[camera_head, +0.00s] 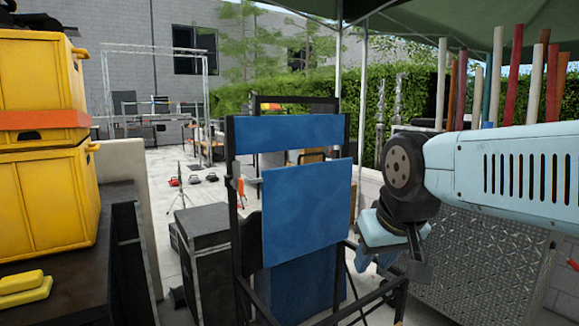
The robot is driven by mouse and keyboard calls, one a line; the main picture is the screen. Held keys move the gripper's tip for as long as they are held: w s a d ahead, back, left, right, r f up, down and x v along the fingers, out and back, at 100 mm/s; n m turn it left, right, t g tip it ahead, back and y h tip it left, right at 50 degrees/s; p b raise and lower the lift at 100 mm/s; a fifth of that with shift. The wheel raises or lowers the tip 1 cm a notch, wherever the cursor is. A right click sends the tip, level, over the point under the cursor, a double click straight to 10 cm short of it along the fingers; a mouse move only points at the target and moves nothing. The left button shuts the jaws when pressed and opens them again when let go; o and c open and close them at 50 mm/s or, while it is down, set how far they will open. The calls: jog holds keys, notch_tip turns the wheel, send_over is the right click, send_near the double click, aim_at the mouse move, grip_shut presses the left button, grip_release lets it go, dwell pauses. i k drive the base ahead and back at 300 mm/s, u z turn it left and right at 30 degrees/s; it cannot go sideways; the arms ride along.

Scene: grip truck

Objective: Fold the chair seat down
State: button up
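The folding chair has a black frame and a blue backrest band (288,133) across its top. Its blue seat panel (307,208) stands nearly upright below the band, its face toward me. More blue material (300,290) shows beneath the panel. My arm reaches in from the right. My gripper (392,262) points down just right of the seat panel, near the chair's right side. No contact between gripper and panel can be made out. The fingertips are partly hidden and dark, so I cannot tell whether they are open or shut.
Yellow cases (40,190) are stacked on a dark surface at the left. Black boxes (205,250) stand left of the chair. A metal tread-plate box (480,255) and upright coloured poles (497,75) are at the right. Open paved ground lies behind on the left.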

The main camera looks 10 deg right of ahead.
aim_at(306, 207)
jog(key=k, duration=0.5)
jog(key=z, duration=0.2)
jog(key=i, duration=0.6)
jog(key=u, duration=0.15)
jog(key=k, duration=0.55)
jog(key=u, duration=0.6)
jog(key=i, duration=1.35)
jog(key=z, duration=0.55)
